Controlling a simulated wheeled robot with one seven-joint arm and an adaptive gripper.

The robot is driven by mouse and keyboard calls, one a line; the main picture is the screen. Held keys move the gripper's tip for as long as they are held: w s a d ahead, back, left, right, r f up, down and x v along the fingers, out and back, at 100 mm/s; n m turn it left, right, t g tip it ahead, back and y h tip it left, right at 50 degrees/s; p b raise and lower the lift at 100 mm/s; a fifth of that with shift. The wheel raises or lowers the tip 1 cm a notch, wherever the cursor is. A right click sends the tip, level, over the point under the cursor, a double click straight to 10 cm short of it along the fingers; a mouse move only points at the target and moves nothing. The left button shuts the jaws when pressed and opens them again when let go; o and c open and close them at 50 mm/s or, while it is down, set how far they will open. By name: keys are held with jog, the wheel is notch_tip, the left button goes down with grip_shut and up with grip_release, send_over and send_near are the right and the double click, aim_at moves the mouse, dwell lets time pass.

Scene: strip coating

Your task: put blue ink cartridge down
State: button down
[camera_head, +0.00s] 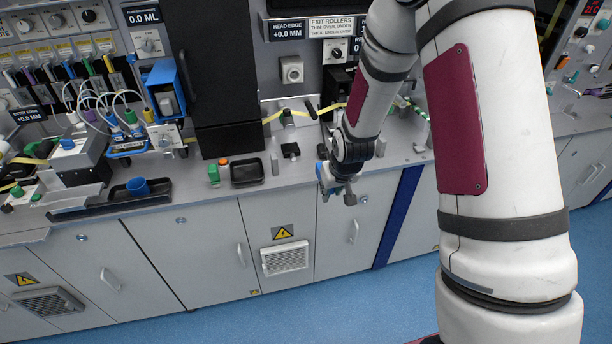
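My gripper (336,186) hangs at the end of my arm, in front of the counter's front edge near the middle of the view. It is small and partly turned away. A small blue piece (323,176) shows at its left side and looks like the blue ink cartridge. The fingers are too small and overlapped to tell whether they close on it. A blue open-fronted holder (165,88) stands at the back left of the counter, with a grey and white part in it.
A black tray (247,172) lies on the counter (200,190), beside a green and orange item (218,170). A tall black column (210,70) rises behind. Blue floor lies clear before the cabinets.

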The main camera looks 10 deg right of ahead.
send_over(307, 181)
jog(key=s, duration=0.2)
jog(key=f, duration=0.1)
jog(key=shift+s+x, duration=0.2)
jog(key=shift+x, duration=0.7)
jog(key=shift+s+x, duration=0.2)
jog(key=shift+x, duration=0.65)
jog(key=shift+f, duration=0.35)
jog(key=c, duration=1.4)
grip_release()
jog(key=shift+o, duration=0.2)
jog(key=shift+r, duration=0.1)
